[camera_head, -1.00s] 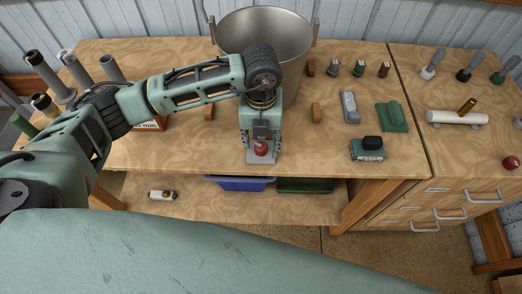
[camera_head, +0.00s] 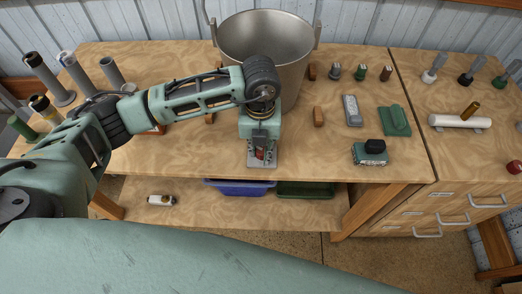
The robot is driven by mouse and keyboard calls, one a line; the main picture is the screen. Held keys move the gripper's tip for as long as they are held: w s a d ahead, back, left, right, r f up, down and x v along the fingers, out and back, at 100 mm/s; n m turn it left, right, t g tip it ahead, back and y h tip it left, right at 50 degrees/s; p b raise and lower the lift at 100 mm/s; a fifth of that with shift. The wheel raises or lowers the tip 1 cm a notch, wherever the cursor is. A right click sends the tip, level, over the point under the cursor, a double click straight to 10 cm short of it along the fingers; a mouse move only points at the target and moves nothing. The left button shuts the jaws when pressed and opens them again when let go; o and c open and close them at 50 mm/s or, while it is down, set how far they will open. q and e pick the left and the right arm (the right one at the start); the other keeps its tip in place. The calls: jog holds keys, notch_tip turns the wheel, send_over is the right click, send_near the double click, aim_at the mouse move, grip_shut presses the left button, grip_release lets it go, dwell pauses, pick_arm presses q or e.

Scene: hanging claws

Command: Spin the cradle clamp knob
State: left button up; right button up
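My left gripper (camera_head: 261,160) points down at the front edge of the wooden bench, left of the bench's middle. A small red knob-like thing (camera_head: 260,153) shows between its fingers, mostly hidden by them. I cannot tell whether the fingers grip it or only surround it. A grey plate or finger part shows around it. Another red knob (camera_head: 514,167) sits at the right edge of the view. A white cylinder (camera_head: 460,120) with a brass piece (camera_head: 470,107) lies on small supports on the right bench. My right gripper is not in view.
A large metal bucket (camera_head: 265,35) stands behind my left gripper. A green box with a black top (camera_head: 370,152) and a green block (camera_head: 395,120) lie to its right. Blue (camera_head: 238,188) and green (camera_head: 305,190) bins sit on the lower shelf. Upright grey tubes (camera_head: 111,73) stand at left.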

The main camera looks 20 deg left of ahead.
aim_at(263, 148)
pick_arm(q)
jog(key=shift+d+r, duration=0.1)
jog(key=shift+d, duration=0.25)
grip_shut()
jog(key=m+b, duration=0.6)
jog(key=m, duration=0.1)
jog(key=shift+w+f, duration=0.25)
jog(key=shift+w, duration=0.05)
jog(key=shift+o, duration=2.3)
grip_release()
jog(key=shift+r, duration=0.35)
jog(key=o, duration=0.7)
jog(key=shift+w+d+f+p, duration=0.1)
jog(key=shift+d+p, duration=0.2)
jog(key=shift+d, duration=0.1)
jog(key=shift+a, duration=0.4)
jog(key=shift+r+p, duration=1.35)
jog(key=shift+r, duration=1.65)
jog(key=shift+f, duration=0.1)
